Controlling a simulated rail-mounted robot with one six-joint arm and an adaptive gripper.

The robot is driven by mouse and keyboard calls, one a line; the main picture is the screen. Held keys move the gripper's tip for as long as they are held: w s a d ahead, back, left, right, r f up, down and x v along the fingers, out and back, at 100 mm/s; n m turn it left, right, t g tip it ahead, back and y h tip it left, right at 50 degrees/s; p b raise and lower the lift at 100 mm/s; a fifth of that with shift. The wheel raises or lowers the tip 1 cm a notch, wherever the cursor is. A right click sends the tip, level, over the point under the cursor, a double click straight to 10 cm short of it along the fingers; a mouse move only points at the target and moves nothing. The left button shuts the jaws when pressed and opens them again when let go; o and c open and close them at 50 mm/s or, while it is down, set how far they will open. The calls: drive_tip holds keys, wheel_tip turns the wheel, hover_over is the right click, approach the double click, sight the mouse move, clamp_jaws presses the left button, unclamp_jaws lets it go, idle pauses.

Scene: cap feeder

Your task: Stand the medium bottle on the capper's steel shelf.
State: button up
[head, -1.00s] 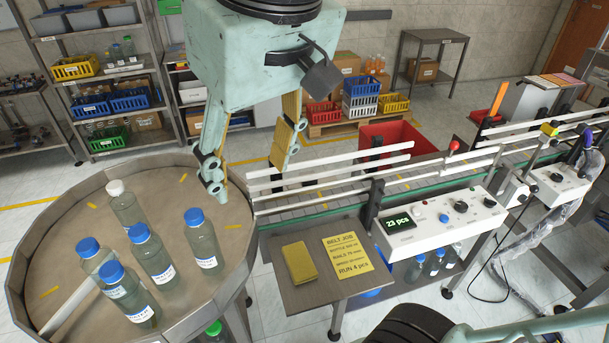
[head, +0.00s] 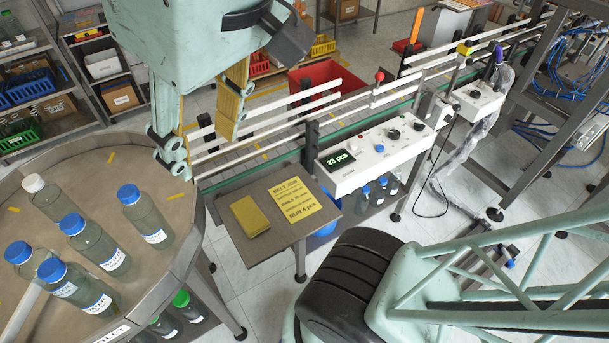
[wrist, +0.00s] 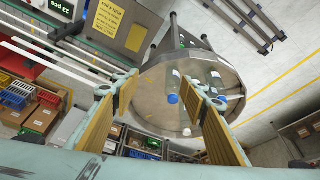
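Several clear bottles stand upright on a round steel table (head: 105,165) at the left of the head view. One has a white cap (head: 33,183); the others, such as the rear bottle (head: 146,215), have blue caps. I cannot tell which bottle is the medium one. The round table (wrist: 150,88) and some bottles also show in the wrist view. My gripper (head: 203,147) is open and empty, in front of the conveyor's near end in the head view. Its two yellow-padded fingers (wrist: 160,92) are wide apart in the wrist view. I cannot make out the capper's steel shelf.
A conveyor (head: 270,140) with white rails runs to the upper right. Its control box (head: 375,150) reads 23 pcs. A side plate (head: 280,215) holds a yellow block and a job card. Green-capped bottles (head: 181,300) stand below the round table. Dark frames with blue cables (head: 570,70) stand at right.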

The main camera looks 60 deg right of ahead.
drive_tip(key=shift+s+f, duration=0.5)
drive_tip(key=shift+f, duration=0.4)
drive_tip(key=shift+w+a+g, duration=0.1)
drive_tip(key=shift+g, duration=0.2)
drive_tip(key=w+a+f+m+g+y+p, duration=0.1)
drive_tip(key=w+a+f+m+g+y, duration=0.35)
drive_tip(key=w, duration=0.45)
drive_tip(key=w+a+f+m+g+y, duration=0.1)
drive_tip(key=w+a+m+g+y, duration=0.1)
drive_tip(key=w+a+m+y, duration=0.45)
drive_tip(key=w+d+f+m+t+y, duration=0.1)
drive_tip(key=w+f+m+t+y, duration=0.1)
drive_tip(key=w+f, duration=0.3)
drive_tip(key=w+d+f+m+t+y, duration=0.2)
drive_tip(key=w+f+m, duration=0.2)
drive_tip(key=w, duration=1)
drive_tip(key=w+d+f+m+t+y, duration=0.2)
drive_tip(key=w+f, duration=0.4)
drive_tip(key=w, duration=0.4)
drive_tip(key=shift+d+m+t+y+p, duration=0.15)
drive_tip(key=shift+m+t+y+p, duration=0.2)
drive_tip(key=shift+m, duration=0.45)
